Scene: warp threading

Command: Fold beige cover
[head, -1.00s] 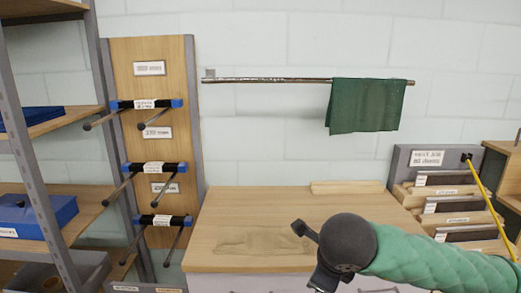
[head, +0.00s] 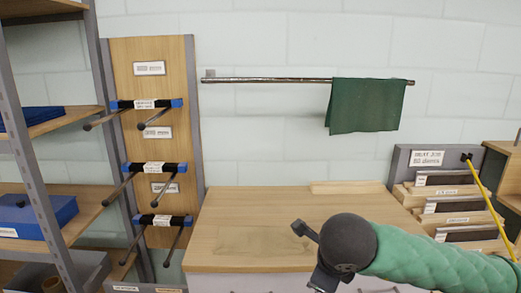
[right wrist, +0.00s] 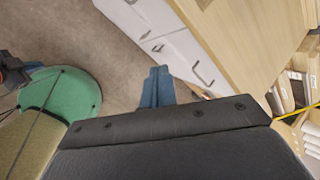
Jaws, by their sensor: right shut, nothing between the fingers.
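I cannot make out a beige cover for certain in either view. A tan, rounded surface lies at the lower left of the right wrist view, but I cannot tell what it is. A dark green cloth (head: 366,106) hangs over the right part of the wall rail (head: 270,80). My right arm enters the head view from the right, its dark wrist low over the front of the wooden worktop (head: 250,215). In the right wrist view my right gripper (right wrist: 157,78) is shut and empty, beside white drawer fronts. My left gripper is not in view.
A board with several pegs (head: 152,65) and a shelf holding a blue box (head: 45,215) stand left. A rack of slotted boards (head: 440,190) and a yellow rod (head: 487,200) are right. A thin wooden strip (head: 348,187) lies at the worktop's back. Most of the worktop is bare.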

